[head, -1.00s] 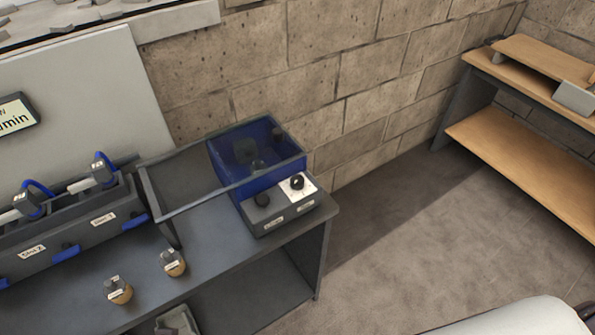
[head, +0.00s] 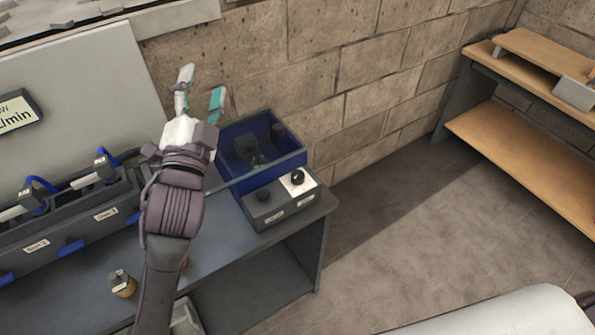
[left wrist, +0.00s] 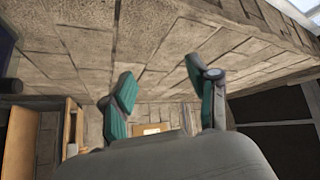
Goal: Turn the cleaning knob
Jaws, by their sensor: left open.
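A dark control box (head: 281,211) with two black knobs sits at the right end of the grey bench, in front of a blue transparent tank. One knob (head: 298,177) stands on a white plate on the box's right half. The other knob (head: 264,194) is on the dark left half. The labels on the box front are too small to read, so I cannot tell which is the cleaning knob. My left gripper (head: 202,86) is open and empty, raised above the bench, to the left of both knobs and apart from them. The left wrist view shows its open fingers (left wrist: 160,85) against the wall.
The blue tank (head: 270,140) stands directly behind the box. A dark rack (head: 95,225) with cabled devices is at left. A small jar (head: 122,284) stands near the bench front. A wooden shelf (head: 510,155) is far right; the floor between is clear.

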